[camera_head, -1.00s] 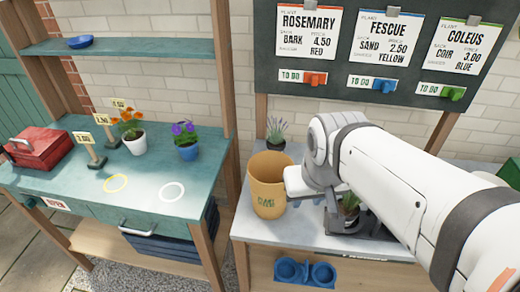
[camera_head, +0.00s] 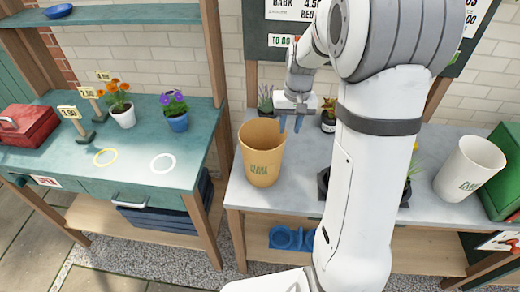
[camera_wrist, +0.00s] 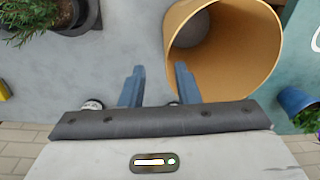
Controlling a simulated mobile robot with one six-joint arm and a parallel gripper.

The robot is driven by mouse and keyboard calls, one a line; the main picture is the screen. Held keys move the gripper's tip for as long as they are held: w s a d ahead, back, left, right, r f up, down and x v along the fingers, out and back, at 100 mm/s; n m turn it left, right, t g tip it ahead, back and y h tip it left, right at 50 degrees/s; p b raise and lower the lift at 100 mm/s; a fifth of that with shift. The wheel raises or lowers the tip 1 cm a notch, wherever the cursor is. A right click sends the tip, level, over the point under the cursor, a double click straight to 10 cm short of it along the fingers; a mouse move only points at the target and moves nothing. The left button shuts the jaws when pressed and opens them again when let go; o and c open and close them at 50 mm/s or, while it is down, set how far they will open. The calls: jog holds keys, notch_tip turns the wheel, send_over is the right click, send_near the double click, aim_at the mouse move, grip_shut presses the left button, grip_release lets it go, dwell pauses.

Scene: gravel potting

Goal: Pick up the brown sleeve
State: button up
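The brown sleeve (camera_head: 259,168) is a tan, open-topped tapered container with green print, upright on the grey bench near its left end. It also shows in the wrist view (camera_wrist: 263,45) at upper right, seen into its wide mouth. My gripper (camera_head: 290,124) is open, its two blue fingers pointing down just right of the sleeve's rim. In the wrist view the gripper (camera_wrist: 158,75) has clear space between its fingers. The right finger overlaps the near edge of the sleeve's rim; I cannot tell whether it touches. The sleeve's far base is hidden.
A potted plant (camera_head: 265,100) stands behind the sleeve and a dark pot (camera_head: 328,122) stands to the right. A white sleeve (camera_head: 470,168) and green box (camera_head: 505,165) are at the bench's right. My arm hides the bench middle. A teal table (camera_head: 135,150) adjoins left.

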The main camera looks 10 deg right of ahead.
aim_at(284, 145)
jog(key=f, duration=0.2)
jog(key=a+f+p, duration=0.1)
jog(key=f, duration=0.4)
jog(key=shift+a+f, duration=0.2)
jog(key=shift+f, duration=0.2)
jog(key=shift+c, duration=0.2)
grip_shut()
